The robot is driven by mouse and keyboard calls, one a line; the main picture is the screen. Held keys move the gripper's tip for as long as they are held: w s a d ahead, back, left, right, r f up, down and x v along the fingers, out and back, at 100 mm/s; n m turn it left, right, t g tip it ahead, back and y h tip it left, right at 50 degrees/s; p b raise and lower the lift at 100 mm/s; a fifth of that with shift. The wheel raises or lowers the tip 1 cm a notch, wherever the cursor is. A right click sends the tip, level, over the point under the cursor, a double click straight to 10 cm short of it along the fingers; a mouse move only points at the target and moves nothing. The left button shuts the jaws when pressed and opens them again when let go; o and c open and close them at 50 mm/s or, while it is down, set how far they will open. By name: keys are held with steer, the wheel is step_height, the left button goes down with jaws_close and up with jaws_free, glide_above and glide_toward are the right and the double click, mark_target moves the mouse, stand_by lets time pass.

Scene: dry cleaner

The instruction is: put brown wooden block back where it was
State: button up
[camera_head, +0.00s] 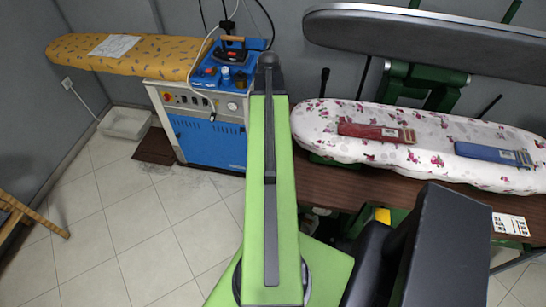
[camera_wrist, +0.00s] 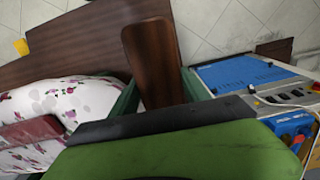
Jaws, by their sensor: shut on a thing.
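The brown wooden block (camera_wrist: 155,55) shows in the wrist view as a dark, flat piece with rounded corners. It sits between the two dark green fingers of my gripper (camera_wrist: 160,95), which is shut on it. Its near end is hidden behind the dark edge and green body of my gripper. Behind it are the edge of a brown tabletop (camera_wrist: 80,45) and the tiled floor. In the head view my green arm reaches forward, and I cannot make out the block or the fingertips there.
A floral ironing board (camera_head: 370,146) carries a red strap-like item (camera_head: 375,132) and a blue one (camera_head: 490,154). The brown tabletop (camera_head: 440,188) runs below it. A blue steam unit (camera_head: 207,140) stands left of my arm. Tiled floor at left is mostly clear, with a white tray (camera_head: 126,122).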

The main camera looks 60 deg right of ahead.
steer(key=shift+s, duration=0.1)
steer(key=f+b, duration=1.9)
steer(key=shift+w+a+f, duration=0.2)
steer(key=shift+w, duration=0.1)
steer(key=shift+r, duration=0.2)
steer(key=shift+f, duration=0.15)
steer(key=o, duration=0.9)
steer(key=shift+f, duration=0.1)
steer(key=shift+c, duration=0.2)
steer(key=o, duration=0.4)
steer(key=shift+o, duration=0.2)
steer(key=shift+r, duration=0.2)
